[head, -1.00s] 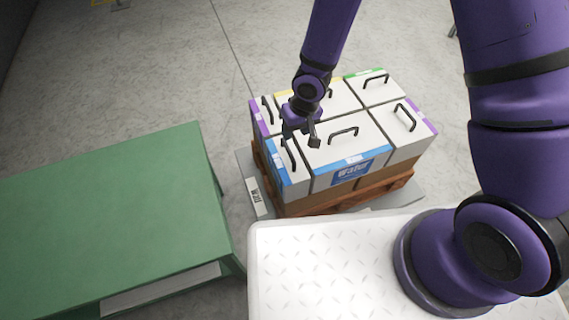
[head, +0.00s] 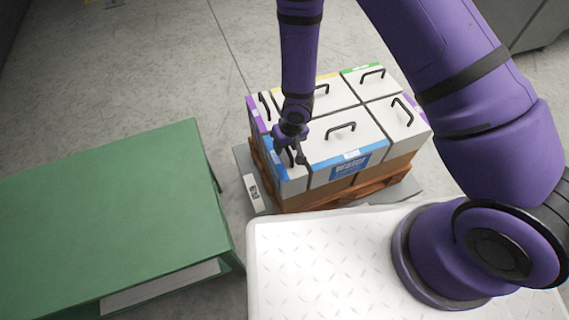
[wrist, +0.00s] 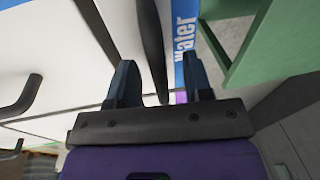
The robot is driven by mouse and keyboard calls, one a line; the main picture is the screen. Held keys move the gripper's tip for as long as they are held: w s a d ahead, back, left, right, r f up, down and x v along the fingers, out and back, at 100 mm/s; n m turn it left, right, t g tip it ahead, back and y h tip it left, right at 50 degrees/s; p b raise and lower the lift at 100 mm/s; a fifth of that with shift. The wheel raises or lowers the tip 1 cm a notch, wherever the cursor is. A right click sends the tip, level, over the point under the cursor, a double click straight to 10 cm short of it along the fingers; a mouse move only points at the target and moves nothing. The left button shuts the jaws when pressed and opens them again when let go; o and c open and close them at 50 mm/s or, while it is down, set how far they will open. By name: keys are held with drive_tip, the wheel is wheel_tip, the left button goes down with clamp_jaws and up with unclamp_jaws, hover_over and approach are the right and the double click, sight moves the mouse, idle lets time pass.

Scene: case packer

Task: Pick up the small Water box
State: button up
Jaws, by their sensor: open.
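The small Water box (head: 293,187) is a narrow white box with a blue edge, at the front left corner of the stack. Its blue strip with the word "Water" (wrist: 185,38) shows in the wrist view. My gripper (head: 294,159) is over its top, at the handle, and hides part of it. In the wrist view my gripper (wrist: 158,65) is open, with the black handle (wrist: 151,35) running between its two fingers. Whether a finger touches the handle I cannot tell.
A larger Water box (head: 345,146) stands right beside it. More white boxes with purple, yellow and green edges fill the layer, on brown boxes and a wooden pallet (head: 372,188). A green table (head: 100,215) is at the left, with bare floor between.

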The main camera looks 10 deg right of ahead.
drive_tip(key=shift+f, duration=0.25)
clamp_jaws()
idle(1.3)
